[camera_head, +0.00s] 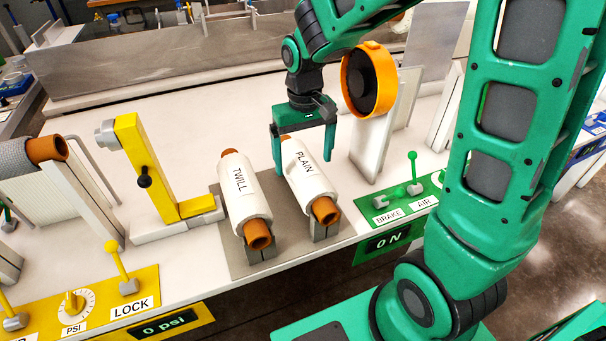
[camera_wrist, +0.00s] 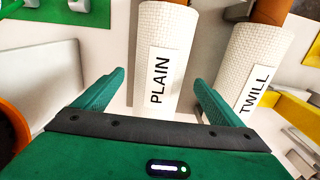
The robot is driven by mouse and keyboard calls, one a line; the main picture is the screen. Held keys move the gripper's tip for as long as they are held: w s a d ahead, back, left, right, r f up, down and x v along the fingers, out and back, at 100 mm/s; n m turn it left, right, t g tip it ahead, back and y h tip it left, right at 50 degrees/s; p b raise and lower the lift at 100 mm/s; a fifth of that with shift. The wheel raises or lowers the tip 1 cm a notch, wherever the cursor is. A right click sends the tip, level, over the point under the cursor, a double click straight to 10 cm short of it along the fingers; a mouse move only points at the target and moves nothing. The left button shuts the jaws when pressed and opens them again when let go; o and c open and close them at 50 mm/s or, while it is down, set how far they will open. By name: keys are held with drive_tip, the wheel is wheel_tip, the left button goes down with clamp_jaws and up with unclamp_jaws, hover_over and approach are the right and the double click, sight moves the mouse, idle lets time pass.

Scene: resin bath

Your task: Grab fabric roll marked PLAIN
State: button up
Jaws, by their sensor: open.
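The fabric roll marked PLAIN (camera_head: 305,172) is white with an orange-brown core and rests on a grey stand, to the right of the roll marked TWILL (camera_head: 243,187). My gripper (camera_head: 304,165) is open, with its fingers pointing down on either side of the PLAIN roll in the head view. In the wrist view the PLAIN roll (camera_wrist: 153,50) shows between my open fingers (camera_wrist: 158,95), and the TWILL roll (camera_wrist: 252,65) lies to the right. I cannot tell whether either finger touches the roll.
A yellow bracket (camera_head: 146,165) with a black knob stands left of the rolls. A green panel with BRAKE and AIR levers (camera_head: 400,198) is at the right. A yellow panel with LOCK lever (camera_head: 120,290) is at the front left. White table lies bare behind the rolls.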

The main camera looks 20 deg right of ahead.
drive_tip(key=shift+f, duration=2.7)
drive_tip(key=shift+w+r, duration=0.1)
drive_tip(key=c, duration=2.1)
drive_tip(key=shift+r, duration=0.1)
